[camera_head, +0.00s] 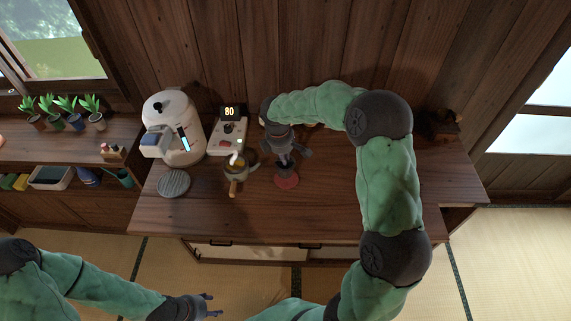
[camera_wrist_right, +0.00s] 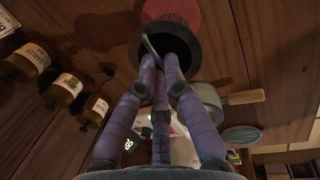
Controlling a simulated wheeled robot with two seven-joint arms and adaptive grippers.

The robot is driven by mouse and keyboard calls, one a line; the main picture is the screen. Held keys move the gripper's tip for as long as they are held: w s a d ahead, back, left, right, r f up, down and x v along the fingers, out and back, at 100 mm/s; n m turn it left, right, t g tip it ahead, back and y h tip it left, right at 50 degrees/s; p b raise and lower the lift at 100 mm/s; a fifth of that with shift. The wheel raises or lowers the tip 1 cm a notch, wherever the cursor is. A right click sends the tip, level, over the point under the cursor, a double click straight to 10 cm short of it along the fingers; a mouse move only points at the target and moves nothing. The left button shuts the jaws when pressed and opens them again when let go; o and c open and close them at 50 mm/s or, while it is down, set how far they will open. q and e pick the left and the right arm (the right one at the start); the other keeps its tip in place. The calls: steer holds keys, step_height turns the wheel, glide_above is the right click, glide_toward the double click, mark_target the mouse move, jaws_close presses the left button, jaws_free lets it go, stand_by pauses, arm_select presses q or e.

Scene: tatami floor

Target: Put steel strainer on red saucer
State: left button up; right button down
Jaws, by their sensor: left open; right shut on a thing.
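The red saucer (camera_head: 287,181) lies on the wooden counter, right of centre; its red surface also shows at the top of the right wrist view (camera_wrist_right: 190,12). My right gripper (camera_head: 285,153) reaches down just above and behind the saucer. It is shut on the steel strainer, a dark round piece (camera_wrist_right: 143,48) whose rim shows around my fingertips in the wrist view. The strainer overlaps part of the saucer there; I cannot tell whether they touch. In the head view the strainer is small and mostly hidden by the gripper. My left gripper (camera_head: 209,305) is open and empty, low over the floor.
A pot with a wooden handle (camera_head: 236,172) stands just left of the saucer. A grey ribbed disc (camera_head: 173,183), white coffee machine (camera_head: 178,145) and device reading 80 (camera_head: 229,130) are further left. Several labelled bottles (camera_wrist_right: 65,90) show in the wrist view. The counter's front is clear.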

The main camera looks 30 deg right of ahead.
steer(key=shift+d+f+b, duration=0.15)
steer(key=shift+f+b, duration=0.2)
steer(key=shift+f, duration=0.65)
steer(key=shift+d+f+b, duration=0.15)
steer(key=shift+f+b, duration=0.15)
steer(key=shift+f, duration=0.65)
steer(key=shift+f, duration=0.1)
steer(key=c, duration=1.3)
jaws_free()
steer(key=shift+c, duration=0.2)
step_height(320, 180, up, 12)
steer(key=a+p, duration=0.2)
steer(key=p, duration=0.1)
steer(key=shift+s, duration=0.4)
